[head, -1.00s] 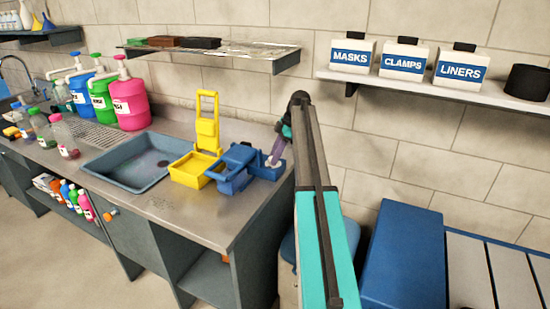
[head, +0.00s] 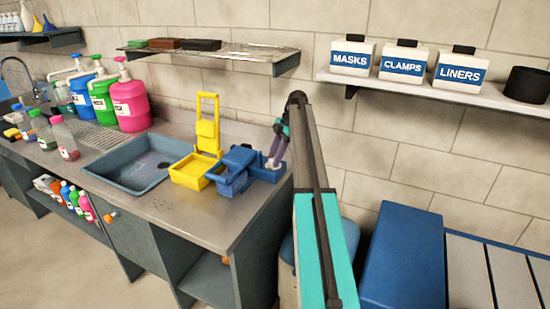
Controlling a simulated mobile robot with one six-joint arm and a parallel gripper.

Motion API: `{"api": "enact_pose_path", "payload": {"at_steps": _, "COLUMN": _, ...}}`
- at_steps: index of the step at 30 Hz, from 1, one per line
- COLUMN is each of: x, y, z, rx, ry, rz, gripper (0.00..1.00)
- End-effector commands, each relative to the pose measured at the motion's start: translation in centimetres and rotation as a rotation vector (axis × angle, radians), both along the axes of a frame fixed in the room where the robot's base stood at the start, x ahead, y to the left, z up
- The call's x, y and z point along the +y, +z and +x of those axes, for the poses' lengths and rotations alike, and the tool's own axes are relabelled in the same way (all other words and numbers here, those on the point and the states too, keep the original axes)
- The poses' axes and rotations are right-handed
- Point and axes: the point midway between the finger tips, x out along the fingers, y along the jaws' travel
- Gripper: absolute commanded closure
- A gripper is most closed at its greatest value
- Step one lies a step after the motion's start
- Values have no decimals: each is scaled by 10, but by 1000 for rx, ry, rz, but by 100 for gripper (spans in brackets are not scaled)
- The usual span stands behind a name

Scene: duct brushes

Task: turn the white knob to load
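My arm reaches up the middle of the head view and bends down at its far end. My gripper (head: 271,164) is small and far off, at the right end of the blue device (head: 236,165) on the counter. A small whitish bit shows at its tip. I cannot tell whether this is a fingertip or the white knob. I cannot tell whether the gripper touches the device or is open or shut. No white knob or load mark can be made out. A yellow device (head: 193,172) with a tray and upright back stands left of the blue one.
A grey sink basin (head: 128,164) is left of the yellow device. Pump jugs (head: 130,104) and bottles stand farther left. A wire shelf (head: 215,55) hangs above. White labelled boxes (head: 402,62) stand on a right shelf. A blue block (head: 403,255) lies at the lower right.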

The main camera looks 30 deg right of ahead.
Motion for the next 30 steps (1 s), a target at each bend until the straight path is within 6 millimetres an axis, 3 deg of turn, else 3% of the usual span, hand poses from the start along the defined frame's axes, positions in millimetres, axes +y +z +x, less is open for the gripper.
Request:
{"api": "enact_pose_path", "payload": {"at_steps": 14, "x": -1, "y": 2, "z": 0, "rx": -1, "ry": -1, "rz": 0, "gripper": 64}}
{"api": "enact_pose_path", "payload": {"at_steps": 30, "x": -7, "y": 19, "z": -2, "rx": 0, "ry": -3, "rz": 0, "gripper": 64}}
